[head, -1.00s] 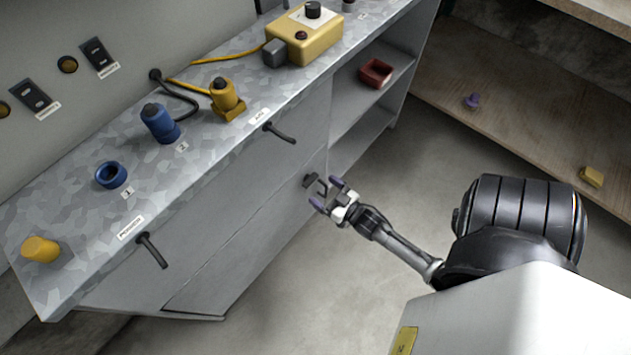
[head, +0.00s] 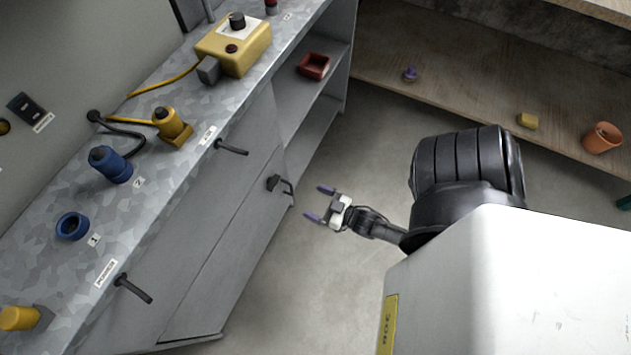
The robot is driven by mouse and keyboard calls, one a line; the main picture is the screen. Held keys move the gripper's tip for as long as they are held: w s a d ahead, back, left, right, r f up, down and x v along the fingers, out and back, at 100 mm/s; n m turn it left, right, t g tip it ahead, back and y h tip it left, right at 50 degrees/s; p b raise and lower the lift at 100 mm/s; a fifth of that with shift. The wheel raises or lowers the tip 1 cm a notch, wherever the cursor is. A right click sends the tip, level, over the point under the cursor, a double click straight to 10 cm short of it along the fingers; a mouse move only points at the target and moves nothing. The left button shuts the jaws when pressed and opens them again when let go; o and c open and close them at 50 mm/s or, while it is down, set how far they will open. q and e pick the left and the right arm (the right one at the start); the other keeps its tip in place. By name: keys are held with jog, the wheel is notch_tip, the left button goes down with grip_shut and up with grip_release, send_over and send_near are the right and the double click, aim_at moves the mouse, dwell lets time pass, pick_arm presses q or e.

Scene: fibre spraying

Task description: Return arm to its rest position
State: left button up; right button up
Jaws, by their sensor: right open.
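My right gripper (head: 320,205) is in the middle of the head view, with its two purple-tipped fingers spread apart and nothing between them. My left gripper is not in the picture.
The grey counter (head: 165,90) on the left carries a yellow control box (head: 233,45), a yellow connector (head: 170,124), a blue connector (head: 110,164) and a blue ring (head: 72,226). A red bin (head: 313,66) sits on an open shelf. Floor (head: 290,280) below the gripper is clear.

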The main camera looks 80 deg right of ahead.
dwell(0.4)
jog(key=s+a+f+g, duration=0.1)
jog(key=s+f+g, duration=0.45)
jog(key=g, duration=0.75)
jog(key=w+a+r+n+y+p, duration=0.1)
jog(key=a+r+p, duration=0.4)
jog(key=r, duration=0.5)
jog(key=w+a+r+n+g+y+p, duration=0.15)
jog(key=a+r+p, duration=0.35)
jog(key=r, duration=0.6)
jog(key=w+a+r+n+y+p, duration=0.15)
jog(key=a+r+p, duration=0.3)
jog(key=r, duration=0.55)
notch_tip(320, 180, up, 42)
jog(key=p, duration=4.2)
jog(key=shift+f+t, duration=0.1)
jog(key=shift+t, duration=0.15)
